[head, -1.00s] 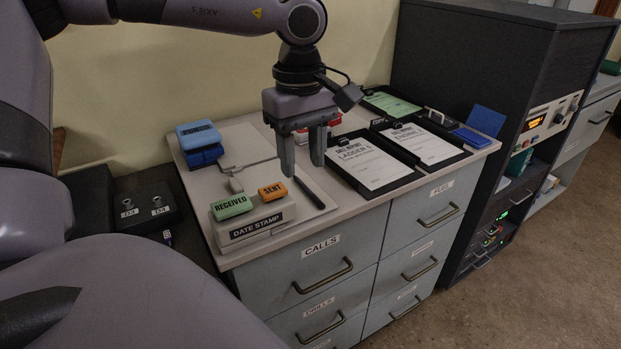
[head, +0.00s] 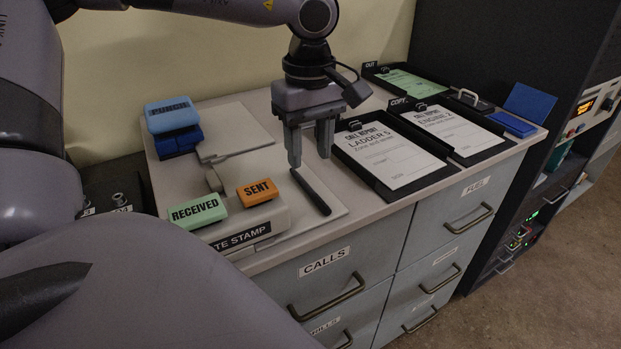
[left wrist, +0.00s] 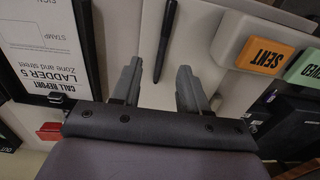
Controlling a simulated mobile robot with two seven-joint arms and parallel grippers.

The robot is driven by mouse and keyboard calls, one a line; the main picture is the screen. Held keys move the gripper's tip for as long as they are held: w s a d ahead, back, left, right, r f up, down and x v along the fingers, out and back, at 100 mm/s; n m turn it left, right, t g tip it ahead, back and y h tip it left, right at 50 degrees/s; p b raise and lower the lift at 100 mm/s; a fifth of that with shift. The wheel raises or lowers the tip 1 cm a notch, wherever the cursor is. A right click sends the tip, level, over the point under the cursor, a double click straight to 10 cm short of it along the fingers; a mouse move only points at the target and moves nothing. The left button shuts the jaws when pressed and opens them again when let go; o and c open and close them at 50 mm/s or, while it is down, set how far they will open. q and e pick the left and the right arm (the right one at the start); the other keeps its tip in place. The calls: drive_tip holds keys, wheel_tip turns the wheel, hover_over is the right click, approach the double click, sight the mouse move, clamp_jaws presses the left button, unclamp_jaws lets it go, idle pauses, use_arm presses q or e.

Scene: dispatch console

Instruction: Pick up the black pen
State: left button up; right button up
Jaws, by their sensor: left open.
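The black pen (head: 311,192) lies flat on a pale board on the cabinet top, between the orange SENT block and the clipboards. My left gripper (head: 310,160) is above the pen's far end, fingers pointing down, open and empty. In the left wrist view the pen (left wrist: 165,40) lies beyond and between the two spread fingers of my left gripper (left wrist: 158,82). No finger appears to touch it. My right gripper is not in view.
A DATE STAMP stand (head: 240,232) with the orange SENT block (head: 257,192) and green RECEIVED block (head: 197,212) is left of the pen. A blue PUNCH (head: 172,116) stands behind. Clipboard trays (head: 376,178) lie to the right.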

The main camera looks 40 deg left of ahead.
sight(310, 188)
use_arm(q)
drive_tip(key=f, duration=0.4)
drive_tip(key=shift+s+d+f, duration=0.3)
drive_tip(key=shift+f, duration=0.7)
clamp_jaws()
